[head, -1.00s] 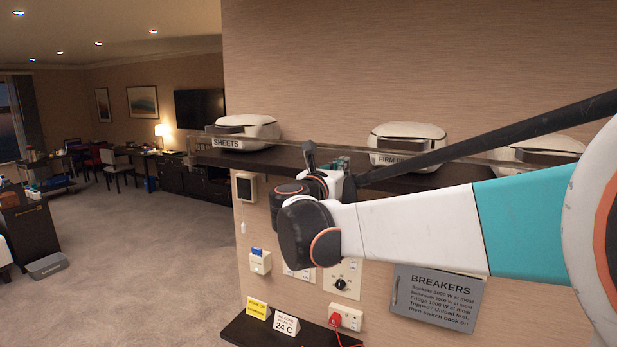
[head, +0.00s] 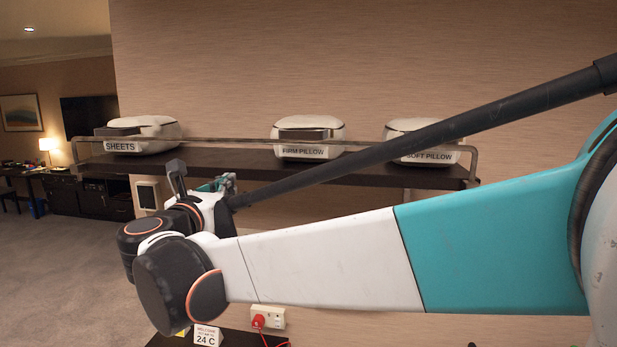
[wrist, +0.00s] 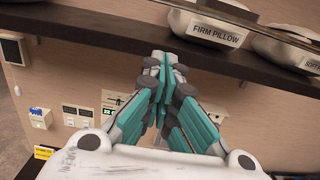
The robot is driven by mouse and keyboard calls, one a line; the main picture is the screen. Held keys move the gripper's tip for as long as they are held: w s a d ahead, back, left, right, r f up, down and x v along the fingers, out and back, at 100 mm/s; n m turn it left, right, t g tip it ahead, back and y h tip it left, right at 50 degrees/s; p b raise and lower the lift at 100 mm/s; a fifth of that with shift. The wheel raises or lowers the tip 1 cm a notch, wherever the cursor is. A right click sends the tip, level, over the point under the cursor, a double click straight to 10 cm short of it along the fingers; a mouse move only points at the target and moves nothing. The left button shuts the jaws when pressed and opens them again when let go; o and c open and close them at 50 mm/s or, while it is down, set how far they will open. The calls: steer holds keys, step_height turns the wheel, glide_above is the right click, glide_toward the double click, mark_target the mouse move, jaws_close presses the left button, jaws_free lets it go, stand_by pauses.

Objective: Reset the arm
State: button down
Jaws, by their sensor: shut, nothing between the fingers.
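My gripper (wrist: 162,72) fills the middle of the wrist view, its teal and grey fingers closed together with nothing between them. It points toward the wall, just below the dark shelf (wrist: 130,30). In the head view my gripper (head: 224,184) is small and partly hidden behind my wrist joints, in front of the shelf's lower left part. My arm stretches across the head view from the right edge to the lower left.
On the shelf stand white bundles labelled SHEETS (head: 143,128), FIRM PILLOW (head: 309,132) and SOFT PILLOW (head: 398,130), behind a rail. Below are wall switches (wrist: 78,115), a socket with a red plug (head: 262,318) and a 24 C card (head: 207,336). Open carpet (head: 60,270) lies left.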

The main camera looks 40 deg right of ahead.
steer(key=s+f+m+g+y+b, duration=0.15)
steer(key=s+f+m+b, duration=0.3)
steer(key=f, duration=0.55)
steer(key=s+f+m+g+y+b, duration=0.1)
steer(key=s+f+m+y+b, duration=0.3)
steer(key=f, duration=0.6)
steer(key=s+f+m+g+y+b, duration=0.1)
steer(key=s+f+m+b, duration=0.4)
steer(key=f, duration=0.4)
steer(key=s+a+f+m+y+b, duration=0.2)
steer(key=s+a+f+m+b, duration=0.1)
steer(key=f, duration=0.4)
steer(key=s+a+f+m+y+b, duration=0.3)
steer(key=a+f+m+b, duration=0.2)
steer(key=f, duration=0.3)
steer(key=s+a+f+m+y+b, duration=0.3)
steer(key=a+f+m+b, duration=0.1)
steer(key=f, duration=0.4)
steer(key=shift+f+g+b, duration=0.15)
steer(key=shift+g+b, duration=0.2)
steer(key=shift+b, duration=0.15)
steer(key=shift+a, duration=0.1)
